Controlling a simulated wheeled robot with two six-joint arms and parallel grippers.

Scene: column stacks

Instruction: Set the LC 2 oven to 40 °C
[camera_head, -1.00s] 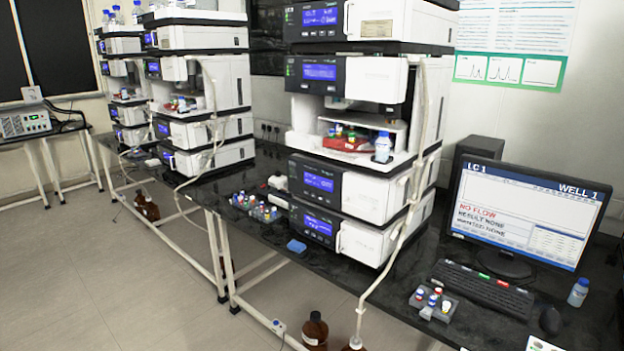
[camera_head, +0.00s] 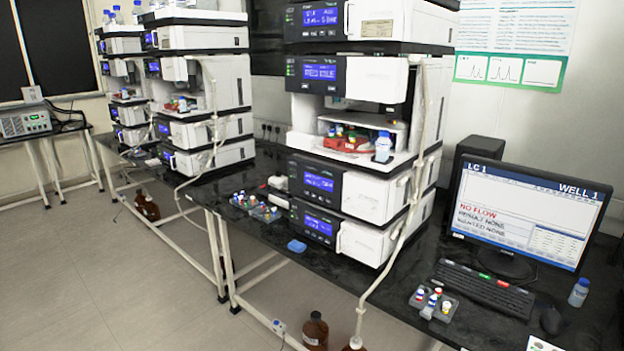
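Three column stacks of white and black modules with blue displays stand on the dark bench: a near stack (camera_head: 372,197), a middle stack (camera_head: 208,131) and a far stack (camera_head: 121,135). I cannot tell for sure which stack is LC 2, nor which module is its oven. The small display text is too blurred to read a temperature. The near stack's lower displays, one (camera_head: 319,180) above another (camera_head: 318,224), are lit. A monitor (camera_head: 527,212) at the right reads LC 1, WELL 1 and NO FLOW in red. Neither gripper is in view.
A keyboard (camera_head: 482,289), a mouse (camera_head: 550,320), a small bottle (camera_head: 579,292) and a vial rack (camera_head: 421,297) lie before the monitor. Brown bottles (camera_head: 315,331) stand on the floor. The left floor (camera_head: 75,275) is clear.

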